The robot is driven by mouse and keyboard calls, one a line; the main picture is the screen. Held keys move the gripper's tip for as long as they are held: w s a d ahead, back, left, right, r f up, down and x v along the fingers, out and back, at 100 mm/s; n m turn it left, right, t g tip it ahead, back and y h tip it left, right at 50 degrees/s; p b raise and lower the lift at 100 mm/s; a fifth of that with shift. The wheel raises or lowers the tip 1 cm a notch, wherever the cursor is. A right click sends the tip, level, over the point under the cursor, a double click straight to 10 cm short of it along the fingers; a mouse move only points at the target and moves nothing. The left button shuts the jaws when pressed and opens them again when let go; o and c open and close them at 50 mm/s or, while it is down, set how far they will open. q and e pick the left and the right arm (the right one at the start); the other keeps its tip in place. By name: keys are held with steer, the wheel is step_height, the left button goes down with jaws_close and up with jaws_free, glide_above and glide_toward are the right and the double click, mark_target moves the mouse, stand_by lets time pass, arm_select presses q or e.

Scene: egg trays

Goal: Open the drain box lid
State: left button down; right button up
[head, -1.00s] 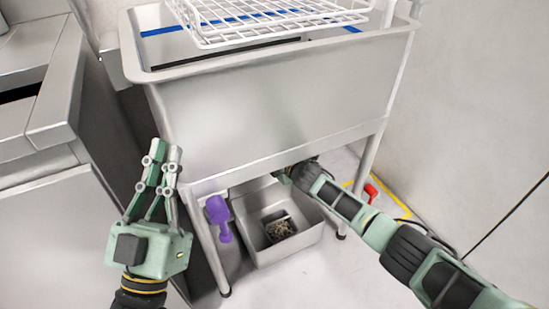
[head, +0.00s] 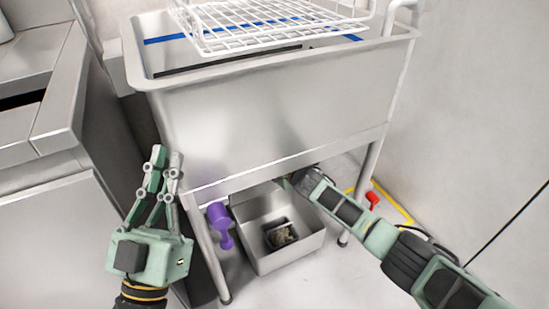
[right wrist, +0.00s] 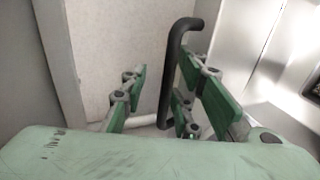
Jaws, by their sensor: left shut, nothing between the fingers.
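The steel drain box (head: 290,254) stands on the floor under the sink. Its top looks open in the head view, and a small dark basket (head: 281,233) with debris sits inside. I cannot make out a separate lid there. In the right wrist view, a black bar handle (right wrist: 174,65) stands between the fingers of my right gripper (right wrist: 162,78), which is open, with a gap on the left finger's side. In the head view the right fingertips are hidden under the sink's front edge. My left gripper (head: 166,165) is shut and empty, left of the sink leg.
The steel sink (head: 270,112) with a white wire rack (head: 265,35) stands above the box. A purple object (head: 220,222) hangs by the left leg. A red object (head: 372,199) is at the right. A steel counter (head: 60,235) stands left.

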steer(key=shift+s+d, duration=0.1)
steer(key=v, duration=1.1)
steer(key=shift+s+d, duration=0.15)
steer(key=shift+s, duration=0.15)
steer(key=shift+r, duration=0.1)
